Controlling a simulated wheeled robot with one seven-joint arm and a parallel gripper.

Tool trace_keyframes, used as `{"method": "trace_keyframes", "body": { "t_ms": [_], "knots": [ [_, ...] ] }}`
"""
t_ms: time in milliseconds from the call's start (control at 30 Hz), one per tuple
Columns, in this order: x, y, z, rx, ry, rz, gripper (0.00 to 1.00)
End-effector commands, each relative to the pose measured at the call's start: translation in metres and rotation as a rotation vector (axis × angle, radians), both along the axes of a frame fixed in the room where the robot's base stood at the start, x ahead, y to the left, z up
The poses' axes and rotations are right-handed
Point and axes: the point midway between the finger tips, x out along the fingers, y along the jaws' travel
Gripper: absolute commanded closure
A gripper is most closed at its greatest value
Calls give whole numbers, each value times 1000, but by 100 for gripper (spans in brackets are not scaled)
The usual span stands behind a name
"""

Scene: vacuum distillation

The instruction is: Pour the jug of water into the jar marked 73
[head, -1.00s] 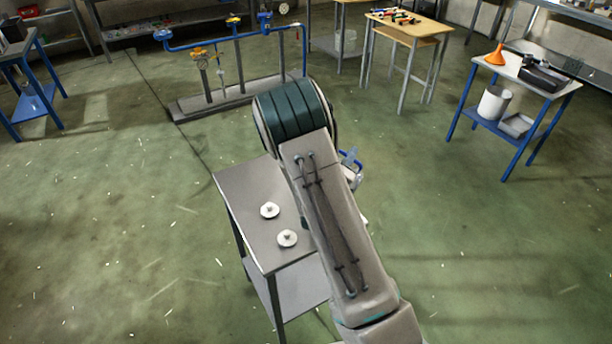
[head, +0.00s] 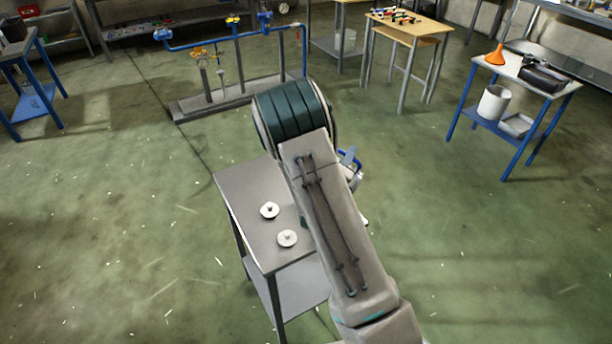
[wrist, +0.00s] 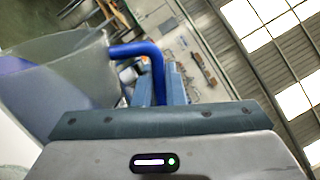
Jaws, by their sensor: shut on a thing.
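The jug (wrist: 62,78) fills the left of the wrist view as a translucent grey vessel with a blue handle (wrist: 158,70). My gripper (wrist: 162,97) is shut on that handle. The wrist picture is strongly tilted, with roof panels at its right. In the head view a bit of the blue handle (head: 350,157) shows just right of my arm; the rest of the jug and the gripper are mostly hidden behind it. I cannot make out a jar marked 73 or any flow of water in either view.
A grey metal table (head: 245,185) stands under my arm with two white round lids (head: 269,210) (head: 287,238) on it. A blue-legged table (head: 540,85) with an orange funnel (head: 496,55) stands at the right. Blue pipework (head: 215,42) stands behind. Open green floor lies around.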

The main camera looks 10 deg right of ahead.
Motion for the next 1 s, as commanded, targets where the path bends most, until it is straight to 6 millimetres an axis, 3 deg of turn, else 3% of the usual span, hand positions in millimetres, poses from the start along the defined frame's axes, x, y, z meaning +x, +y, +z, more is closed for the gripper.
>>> {"method": "trace_keyframes", "body": {
  "t_ms": [367, 467, 567, 700, 1000],
  "knots": [
    [-1, -1, -4, 9, -8, -1, 100],
    [-9, -14, -9, 141, -93, -4, 100],
    [-14, -23, -34, 263, -172, -4, 100],
    [-21, -33, -31, 400, -263, -2, 100],
    [-26, -40, -39, 445, -291, -4, 100]
  ]
}}
